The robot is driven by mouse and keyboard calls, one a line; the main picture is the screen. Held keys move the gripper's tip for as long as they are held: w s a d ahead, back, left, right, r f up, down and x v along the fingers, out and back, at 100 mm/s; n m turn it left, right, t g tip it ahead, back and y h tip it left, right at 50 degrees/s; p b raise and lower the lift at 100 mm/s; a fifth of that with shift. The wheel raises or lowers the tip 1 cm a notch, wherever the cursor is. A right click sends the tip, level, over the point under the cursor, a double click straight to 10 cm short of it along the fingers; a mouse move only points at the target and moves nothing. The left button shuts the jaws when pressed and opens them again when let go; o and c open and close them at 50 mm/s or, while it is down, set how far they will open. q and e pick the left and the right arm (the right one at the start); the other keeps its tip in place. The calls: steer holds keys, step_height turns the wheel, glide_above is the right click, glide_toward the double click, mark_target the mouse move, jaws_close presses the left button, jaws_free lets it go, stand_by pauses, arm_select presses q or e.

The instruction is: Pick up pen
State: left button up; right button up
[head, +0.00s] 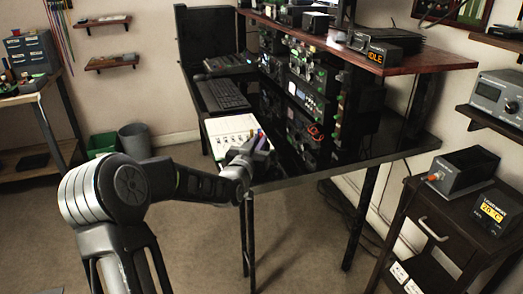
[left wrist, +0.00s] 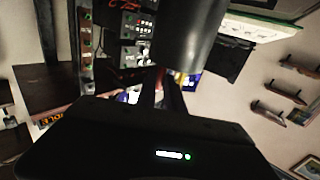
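My left arm reaches to the front edge of the black desk, and my left gripper (head: 254,148) is there beside the white panel device. Thin coloured pens (head: 261,139), blue and reddish, show right at its fingers. In the left wrist view, which is upside down, a black cylindrical cup (left wrist: 190,35) is close to the fingers, with a yellow pen (left wrist: 181,78) and blue pieces at its mouth. The dark fingers (left wrist: 162,95) reach toward these pens. Whether they are open or shut on a pen is too dark to tell. My right gripper is not in view.
The white panel device (head: 228,133) lies on the desk (head: 345,152) just left of the gripper. A keyboard (head: 222,94) is behind it. Racks of electronics (head: 312,80) and a wooden shelf (head: 400,55) stand at the back. A dark cabinet (head: 440,228) stands at right.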

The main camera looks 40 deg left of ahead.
arm_select(q)
steer(key=shift+r, duration=0.15)
jaws_close()
step_height(320, 180, up, 18)
steer(key=p, duration=0.1)
steer(key=shift+p, duration=0.35)
stand_by(0.3)
steer(key=shift+d, duration=0.1)
stand_by(0.5)
